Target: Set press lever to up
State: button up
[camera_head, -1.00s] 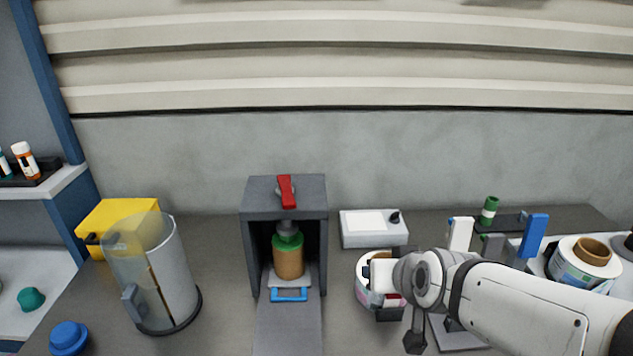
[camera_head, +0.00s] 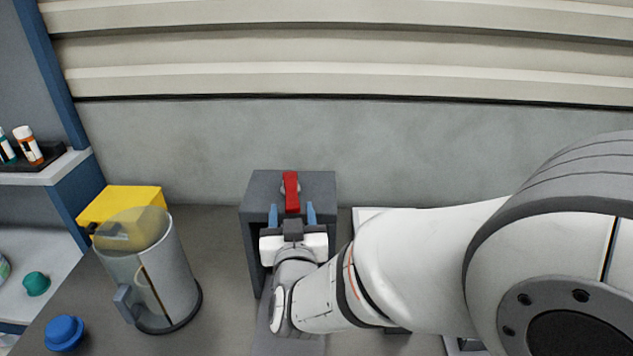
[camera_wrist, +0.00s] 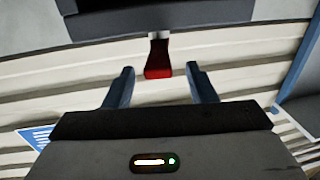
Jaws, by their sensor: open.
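The red press lever (camera_head: 291,192) is on the top front of the dark grey press (camera_head: 258,187). It also shows in the wrist view (camera_wrist: 158,58), where it lies between the two blue fingers without either touching it in the picture. My gripper (camera_head: 292,212) is open and empty, in front of the press's upper part, with its fingertips just below and to either side of the lever. In the wrist view the gripper (camera_wrist: 158,82) has a clear gap around the lever. My arm and gripper hide the inside of the press, including the bottle and blue handle.
A clear cylinder guard (camera_head: 160,270) and a yellow box (camera_head: 122,205) stand left of the press. A blue knob (camera_head: 65,333) is at the front left. A shelf (camera_head: 45,175) with bottles is at far left. My arm covers most of the bench to the right.

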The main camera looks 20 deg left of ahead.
aim_at(292, 198)
jog(key=shift+p+x, duration=0.55)
jog(key=shift+x, duration=1.8)
grip_shut()
